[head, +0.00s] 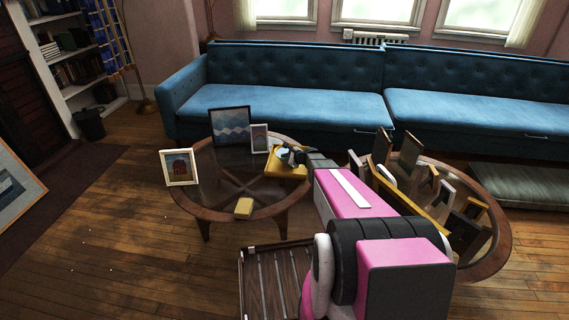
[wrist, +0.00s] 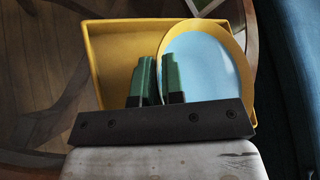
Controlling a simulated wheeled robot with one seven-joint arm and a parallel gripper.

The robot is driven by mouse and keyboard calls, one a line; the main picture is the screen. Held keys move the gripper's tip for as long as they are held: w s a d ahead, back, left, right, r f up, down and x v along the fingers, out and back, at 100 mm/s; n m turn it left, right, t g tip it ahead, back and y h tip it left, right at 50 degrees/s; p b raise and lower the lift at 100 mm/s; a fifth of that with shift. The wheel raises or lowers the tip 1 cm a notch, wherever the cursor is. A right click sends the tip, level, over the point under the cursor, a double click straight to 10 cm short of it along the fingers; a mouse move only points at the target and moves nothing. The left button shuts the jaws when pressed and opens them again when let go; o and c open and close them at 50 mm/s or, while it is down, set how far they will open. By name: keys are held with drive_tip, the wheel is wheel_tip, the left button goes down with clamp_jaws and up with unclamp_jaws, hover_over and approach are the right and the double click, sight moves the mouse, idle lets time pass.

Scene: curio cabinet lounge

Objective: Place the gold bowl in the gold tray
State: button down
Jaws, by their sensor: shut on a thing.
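The gold tray (head: 298,175) lies on the left round glass-topped table, and its yellow floor and rim (wrist: 110,55) fill the middle of the wrist view. The gold bowl (head: 281,155), with a pale blue inside (wrist: 208,65), is over the right part of the tray, within or close to its right wall. My gripper (head: 291,157) is shut on the bowl's near left rim, with its two green fingers (wrist: 160,78) on either side of it. I cannot tell whether the bowl's underside touches the tray floor.
Picture frames (head: 230,125) stand behind the tray, and another frame (head: 179,167) stands at the table's left edge. A second table (head: 497,195) full of frames is to the right. A blue sofa (head: 290,92) stands behind.

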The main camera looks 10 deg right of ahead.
wheel_tip(320, 180, down, 2)
drive_tip(key=shift+f, duration=0.25)
drive_tip(key=c, duration=1.2)
unclamp_jaws()
